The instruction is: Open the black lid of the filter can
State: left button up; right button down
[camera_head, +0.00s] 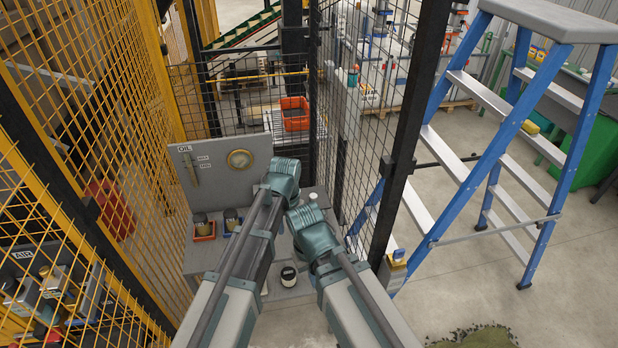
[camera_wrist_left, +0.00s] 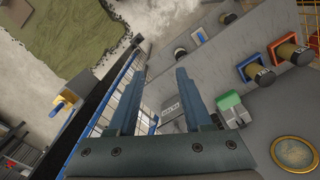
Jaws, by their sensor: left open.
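A small pale can with a dark top (camera_head: 288,275) stands on the grey shelf below my arms. In the left wrist view a small can with a dark top (camera_wrist_left: 180,52) stands on the grey surface, ahead of the fingertips. I cannot read a name on it, so I cannot be sure it is the filter can. My left gripper (camera_wrist_left: 157,95) is open, with nothing seen between its two fingers. Its fingers are clear of the can. In the head view its fingers are hidden beyond my arm. My right arm's end shows there, but not its gripper.
A grey panel (camera_head: 219,167) marked OIL carries a round gauge (camera_head: 240,159). Black mesh fence and a blue stepladder (camera_head: 480,180) stand right; yellow mesh (camera_head: 90,140) stands left.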

aim_at(312, 195)
jog(key=i+j+z, duration=0.2)
jog(key=i, duration=0.25)
jog(key=i+j+z, duration=0.2)
jog(key=i, duration=0.25)
jog(key=l, duration=0.1)
